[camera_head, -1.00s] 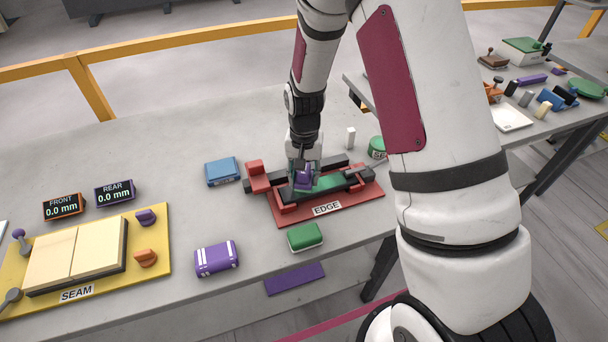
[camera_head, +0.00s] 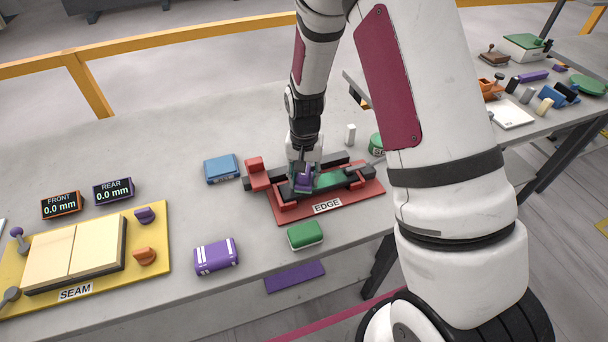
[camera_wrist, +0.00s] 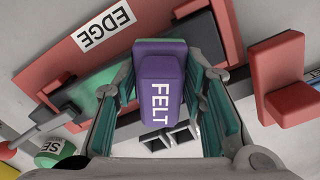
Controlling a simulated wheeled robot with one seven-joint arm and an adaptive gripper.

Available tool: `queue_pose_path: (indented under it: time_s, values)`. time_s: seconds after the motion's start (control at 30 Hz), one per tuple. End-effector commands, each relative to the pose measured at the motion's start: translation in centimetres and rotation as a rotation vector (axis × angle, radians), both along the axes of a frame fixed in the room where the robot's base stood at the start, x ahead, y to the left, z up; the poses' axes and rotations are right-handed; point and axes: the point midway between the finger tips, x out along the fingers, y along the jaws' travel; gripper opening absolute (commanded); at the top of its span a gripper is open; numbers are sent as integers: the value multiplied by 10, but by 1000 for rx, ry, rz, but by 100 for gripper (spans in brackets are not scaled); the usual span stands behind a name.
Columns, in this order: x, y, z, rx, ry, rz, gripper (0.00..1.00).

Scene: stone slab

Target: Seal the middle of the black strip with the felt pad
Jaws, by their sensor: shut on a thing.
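My gripper (camera_wrist: 160,95) is shut on the purple felt pad (camera_wrist: 161,85), which has FELT on its top. In the head view the felt pad (camera_head: 303,181) sits low over the red EDGE fixture (camera_head: 350,208), left of the green slab (camera_head: 330,180). The slab (camera_wrist: 103,112) also shows in the wrist view. A dark strip (camera_wrist: 118,72) runs along the slab's label-side edge and passes behind the pad. The pad hides part of it, and I cannot tell whether the two touch.
A blue block (camera_head: 221,169) lies left of the fixture, a green block (camera_head: 305,235) in front, and a purple striped block (camera_head: 216,256) front left. A small white block (camera_head: 350,134) and a green round tin (camera_head: 376,144) stand behind. Bare table lies at back left.

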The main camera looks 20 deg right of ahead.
Motion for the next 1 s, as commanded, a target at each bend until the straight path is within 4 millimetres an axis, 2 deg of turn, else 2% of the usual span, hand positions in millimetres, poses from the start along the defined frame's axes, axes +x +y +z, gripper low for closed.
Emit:
queue_pose_path:
  time_s: [0.37,0.73,1.0]
  values:
    - [0,-1,-4,0,-1,-1,8]
    - [0,-26,-2,0,-1,-1,8]
    - [1,-35,-2,0,-1,-1,8]
